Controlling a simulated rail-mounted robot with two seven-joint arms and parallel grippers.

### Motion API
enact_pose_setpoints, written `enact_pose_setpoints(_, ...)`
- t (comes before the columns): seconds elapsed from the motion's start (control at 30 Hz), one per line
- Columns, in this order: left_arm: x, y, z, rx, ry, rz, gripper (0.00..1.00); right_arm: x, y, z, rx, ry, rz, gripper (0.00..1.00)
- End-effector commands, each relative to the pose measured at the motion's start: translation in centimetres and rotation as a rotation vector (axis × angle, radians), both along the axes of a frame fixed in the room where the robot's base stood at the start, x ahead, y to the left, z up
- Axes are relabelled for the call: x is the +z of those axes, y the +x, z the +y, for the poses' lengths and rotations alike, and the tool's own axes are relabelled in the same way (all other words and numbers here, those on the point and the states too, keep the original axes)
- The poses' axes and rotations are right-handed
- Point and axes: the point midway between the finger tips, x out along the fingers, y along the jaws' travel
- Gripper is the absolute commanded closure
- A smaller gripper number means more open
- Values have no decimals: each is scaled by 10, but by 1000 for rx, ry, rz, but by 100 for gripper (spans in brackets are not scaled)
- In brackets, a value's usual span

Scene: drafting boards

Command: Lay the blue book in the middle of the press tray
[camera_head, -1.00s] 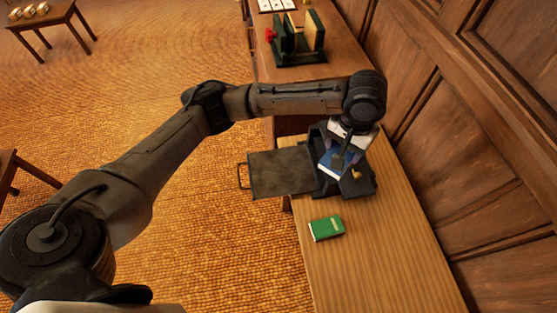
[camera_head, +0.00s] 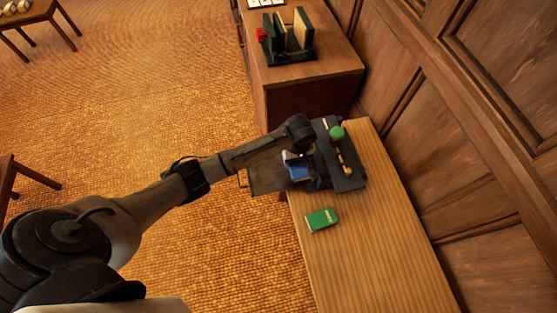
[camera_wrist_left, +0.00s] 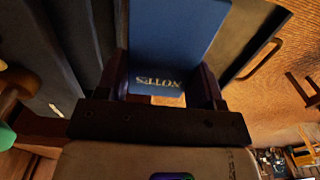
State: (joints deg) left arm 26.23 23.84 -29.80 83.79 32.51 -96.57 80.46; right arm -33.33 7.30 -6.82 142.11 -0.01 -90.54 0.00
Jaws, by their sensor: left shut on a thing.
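The blue book (camera_head: 299,173) is held in my left gripper (camera_head: 301,162), at the inner end of the press tray beside the press body. In the left wrist view the blue book (camera_wrist_left: 175,40) shows its cover with the word "NOTES", between the two fingers of my left gripper (camera_wrist_left: 165,90). The press tray (camera_head: 264,180) is a dark flat plate that sticks out to the left of the dark press (camera_head: 347,175). My arm hides part of the tray. I cannot tell whether the book touches it. My right gripper is not in view.
A green book (camera_head: 322,219) lies on the wooden table (camera_head: 350,255) in front of the press. The press has a green knob (camera_head: 337,132). Behind, a cabinet (camera_head: 305,85) carries a rack of books (camera_head: 287,40). The table's front part is clear.

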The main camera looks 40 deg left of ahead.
Motion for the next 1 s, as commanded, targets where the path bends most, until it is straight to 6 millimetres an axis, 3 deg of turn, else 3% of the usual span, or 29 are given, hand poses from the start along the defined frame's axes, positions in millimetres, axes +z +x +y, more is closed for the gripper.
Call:
enact_pose_setpoints(0.2,-27,-5,45,2,2,1,64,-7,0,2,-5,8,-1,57)
enact_pose_setpoints(0.4,-40,-7,67,-1,0,0,64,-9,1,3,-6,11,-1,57)
enact_pose_setpoints(0.67,-47,-8,73,-1,-1,0,64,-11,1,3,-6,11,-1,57)
enact_pose_setpoints(1.0,-84,-8,73,-2,-1,-1,64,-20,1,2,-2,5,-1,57)
